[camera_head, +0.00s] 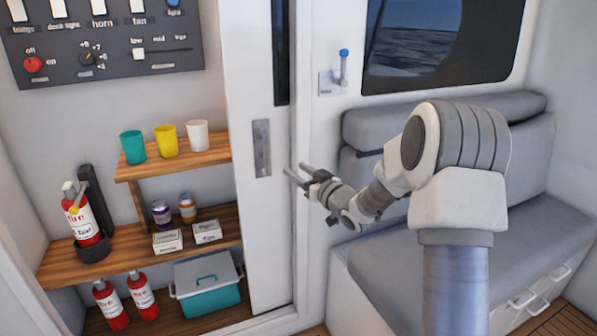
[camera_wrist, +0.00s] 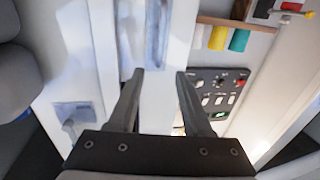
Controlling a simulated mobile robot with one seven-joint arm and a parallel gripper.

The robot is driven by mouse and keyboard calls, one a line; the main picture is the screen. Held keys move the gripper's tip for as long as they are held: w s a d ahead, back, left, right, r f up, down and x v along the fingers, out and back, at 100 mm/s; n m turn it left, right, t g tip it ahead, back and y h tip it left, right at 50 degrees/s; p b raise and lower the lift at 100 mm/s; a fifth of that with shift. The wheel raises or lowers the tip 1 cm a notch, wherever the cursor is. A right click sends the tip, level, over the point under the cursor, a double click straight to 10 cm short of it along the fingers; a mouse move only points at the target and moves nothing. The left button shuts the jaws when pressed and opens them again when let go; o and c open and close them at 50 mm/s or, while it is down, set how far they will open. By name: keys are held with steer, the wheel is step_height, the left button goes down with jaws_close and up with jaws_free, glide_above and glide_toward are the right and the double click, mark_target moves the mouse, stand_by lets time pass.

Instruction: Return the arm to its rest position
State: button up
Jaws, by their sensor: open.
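My gripper (camera_head: 298,176) is in the middle of the head view, at the end of my bent arm. It is open and empty, with its fingers reaching left toward the white door panel (camera_head: 264,230). In the wrist view the two dark fingers of my gripper (camera_wrist: 158,75) stand apart, with part of the white panel between and beyond them. A grey recessed plate (camera_head: 262,148) is on the panel, just left of the fingertips. I cannot tell whether the fingers touch the panel.
Wooden shelves (camera_head: 190,163) at left hold cups, jars and small boxes. Fire extinguishers (camera_head: 78,214) and a teal cooler (camera_head: 208,290) stand there too. A switch panel (camera_head: 105,50) hangs above. A grey bench (camera_head: 480,245) lies behind my arm. A blue-tipped lever (camera_head: 343,68) is on the wall.

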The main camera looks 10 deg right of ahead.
steer(key=shift+r, duration=0.1)
steer(key=s+d+r+m+g+h, duration=0.2)
steer(key=s+r+h, duration=0.2)
steer(key=s, duration=0.5)
steer(key=s+d+r+m+g+h, duration=0.25)
steer(key=s+r+h, duration=0.2)
steer(key=s, duration=0.35)
steer(key=s+a+f+g, duration=0.2)
steer(key=s+f+g, duration=0.1)
steer(key=s, duration=1.1)
steer(key=s+a+f+g, duration=0.2)
steer(key=s+g, duration=0.1)
steer(key=s, duration=1)
step_height(320, 180, up, 13)
steer(key=p, duration=1.3)
steer(key=shift+w+y, duration=0.3)
steer(key=shift+y, duration=0.15)
steer(key=shift+m, duration=0.25)
